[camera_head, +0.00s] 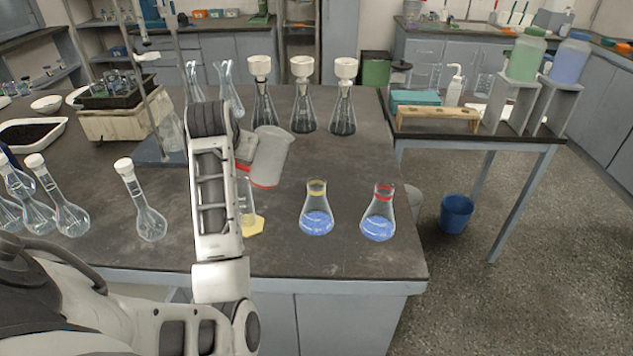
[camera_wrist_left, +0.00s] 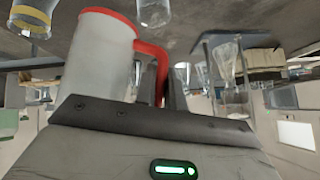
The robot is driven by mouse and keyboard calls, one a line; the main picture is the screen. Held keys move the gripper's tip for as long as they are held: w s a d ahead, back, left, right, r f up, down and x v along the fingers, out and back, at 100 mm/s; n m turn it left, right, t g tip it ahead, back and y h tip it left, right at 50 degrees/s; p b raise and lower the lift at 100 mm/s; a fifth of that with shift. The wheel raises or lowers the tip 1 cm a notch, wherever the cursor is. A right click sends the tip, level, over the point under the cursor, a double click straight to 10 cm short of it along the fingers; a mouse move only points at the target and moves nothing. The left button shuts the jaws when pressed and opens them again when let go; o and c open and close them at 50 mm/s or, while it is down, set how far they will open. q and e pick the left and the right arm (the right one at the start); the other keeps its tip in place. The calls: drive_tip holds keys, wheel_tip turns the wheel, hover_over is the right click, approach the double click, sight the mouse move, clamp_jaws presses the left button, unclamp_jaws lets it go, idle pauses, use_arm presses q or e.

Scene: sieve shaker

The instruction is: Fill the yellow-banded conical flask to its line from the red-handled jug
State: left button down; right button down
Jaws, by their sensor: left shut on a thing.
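The yellow-banded conical flask (camera_head: 317,212) stands upright on the bench with blue liquid in its lower part. A glass with a yellow band at the top left of the left wrist view (camera_wrist_left: 30,22) is probably this flask. My left gripper (camera_head: 245,150) is shut on the handle of the red-handled jug (camera_head: 271,155), held above the bench, left of and behind the flask. My right gripper is not in view.
A red-banded flask (camera_head: 378,214) with blue liquid stands to the right of the yellow-banded one. Several filter flasks (camera_head: 302,100) stand behind.

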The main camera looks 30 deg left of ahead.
sight(261, 153)
use_arm(q)
drive_tip(key=shift+w+d+r+m+g+y, duration=0.2)
drive_tip(key=shift+w+d+m+g+y, duration=0.1)
drive_tip(key=shift+w+d+y, duration=0.15)
drive_tip(key=shift+w+d+r+m+g+y, duration=0.15)
drive_tip(key=shift+w+d+m+g+y, duration=0.15)
drive_tip(key=shift+d+y, duration=0.25)
drive_tip(key=shift+f, duration=0.3)
drive_tip(key=shift+w+d+f+m+g+y, duration=0.15)
drive_tip(key=shift+w+d+f+y, duration=0.15)
drive_tip(key=shift+f, duration=0.2)
drive_tip(key=shift+w+d+f+m+g+y, duration=0.2)
drive_tip(key=shift+d+f, duration=0.15)
drive_tip(key=shift+f, duration=0.15)
idle(0.4)
drive_tip(key=shift+w+d+r+m+g+y, duration=0.25)
drive_tip(key=shift+d+m+y, duration=0.15)
drive_tip(key=shift+y, duration=0.2)
idle(1.6)
drive_tip(key=shift+w+d+r, duration=0.1)
drive_tip(key=shift+r, duration=0.15)
idle(0.8)
